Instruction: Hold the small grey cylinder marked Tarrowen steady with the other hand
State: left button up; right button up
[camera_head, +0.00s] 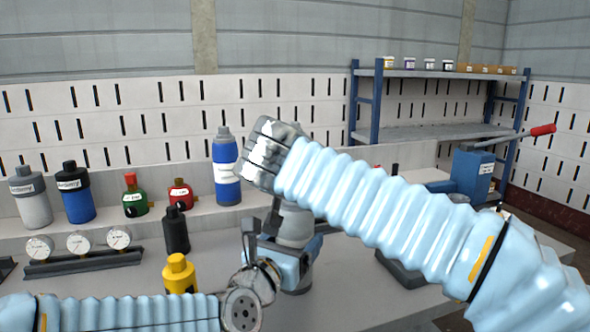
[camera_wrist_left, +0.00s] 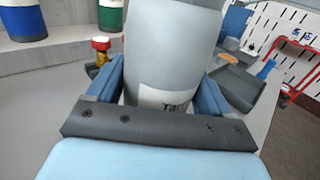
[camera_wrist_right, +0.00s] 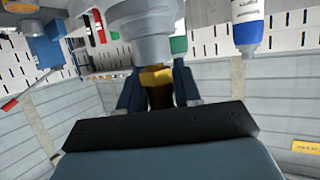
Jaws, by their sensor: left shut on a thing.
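The small grey cylinder (camera_head: 297,226) stands above the bench in the middle of the head view. Its label, partly hidden, shows the start of "Tarrowen" in the left wrist view (camera_wrist_left: 165,60). My left gripper (camera_head: 287,262) is shut on its body, one blue finger on each side. My right gripper (camera_wrist_right: 158,88) is at the cylinder's top, with a brass and dark valve piece (camera_wrist_right: 157,80) between its fingers. I cannot tell whether those fingers press on it. In the head view my right wrist and hand hide the cylinder's top.
A blue cylinder (camera_head: 227,172) stands on the ledge behind. A black bottle (camera_head: 176,232) and a yellow one (camera_head: 179,275) stand to the left, near a gauge rack (camera_head: 84,262). A blue box with a red-handled lever (camera_head: 472,172) is at the right.

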grip_shut()
jog(key=n+y, duration=0.2)
jog(key=shift+y, duration=0.4)
jog(key=n+y, duration=0.3)
jog(key=shift+a, duration=0.2)
jog(key=shift+a+n+g+y, duration=0.25)
jog(key=shift+n+g+y, duration=0.15)
jog(key=shift+n+y, duration=0.15)
jog(key=shift+n+g+y, duration=0.6)
jog(key=shift+n+y, duration=0.15)
jog(key=shift+y, duration=0.2)
jog(key=n+g+y, duration=0.1)
jog(key=n+y, duration=0.1)
jog(key=shift+s+a+n+g, duration=0.1)
jog(key=shift+n+g, duration=0.2)
jog(key=shift+g, duration=0.1)
jog(key=shift+s+a+n+g+y, duration=0.2)
jog(key=shift+n+g+y, duration=0.6)
jog(key=shift+n, duration=0.1)
